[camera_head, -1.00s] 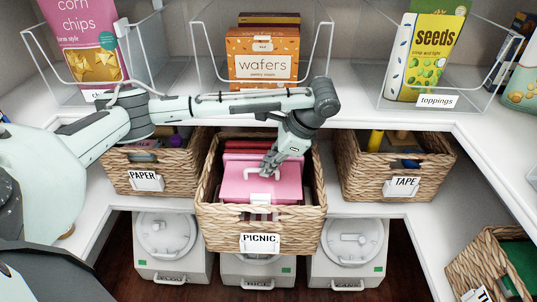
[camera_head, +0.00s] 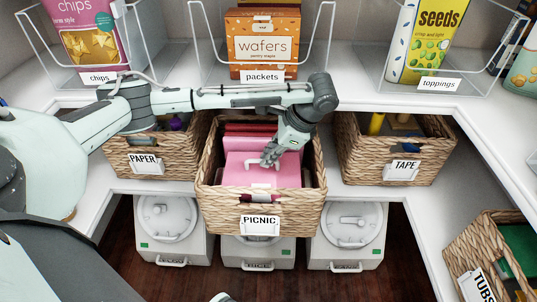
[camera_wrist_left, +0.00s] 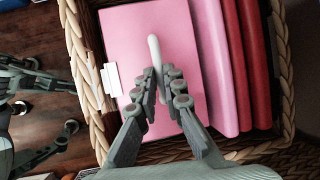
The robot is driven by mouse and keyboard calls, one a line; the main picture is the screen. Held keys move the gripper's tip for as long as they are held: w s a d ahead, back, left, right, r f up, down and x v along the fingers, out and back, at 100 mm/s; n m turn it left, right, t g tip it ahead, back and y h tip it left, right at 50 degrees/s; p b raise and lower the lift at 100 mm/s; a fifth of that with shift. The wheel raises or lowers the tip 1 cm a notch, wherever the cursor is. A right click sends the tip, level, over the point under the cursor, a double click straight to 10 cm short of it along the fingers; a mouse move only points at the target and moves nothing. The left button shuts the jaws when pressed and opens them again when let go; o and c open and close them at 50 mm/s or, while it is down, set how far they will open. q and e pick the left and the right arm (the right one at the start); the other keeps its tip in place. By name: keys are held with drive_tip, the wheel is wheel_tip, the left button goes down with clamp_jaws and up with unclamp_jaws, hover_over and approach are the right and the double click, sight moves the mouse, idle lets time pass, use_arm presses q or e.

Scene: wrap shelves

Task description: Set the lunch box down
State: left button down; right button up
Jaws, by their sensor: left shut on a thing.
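The pink lunch box (camera_head: 288,173) is inside the wicker basket labelled PICNIC (camera_head: 215,207). Its flat pink face also fills much of the left wrist view (camera_wrist_left: 125,60), where the pale handle (camera_wrist_left: 154,50) stands out from it. My left gripper (camera_head: 270,157) reaches in from above. In the left wrist view its fingers (camera_wrist_left: 158,85) are closed around the handle. The box's underside is hidden, so I cannot tell whether it rests on the basket floor. My right gripper (camera_wrist_left: 75,105) shows at the left wrist view's left edge, fingers spread and empty.
Pink and red folder-like items (camera_wrist_left: 232,65) stand beside the lunch box in the basket. The PAPER basket (camera_head: 155,165) and TAPE basket (camera_head: 400,165) flank it on the shelf. White lidded bins (camera_head: 345,235) stand below. Clear trays with packets line the shelf above.

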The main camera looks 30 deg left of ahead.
use_arm(q)
drive_tip(key=shift+f, duration=0.25)
drive_tip(key=c, duration=1.6)
unclamp_jaws()
drive_tip(key=shift+o, duration=0.2)
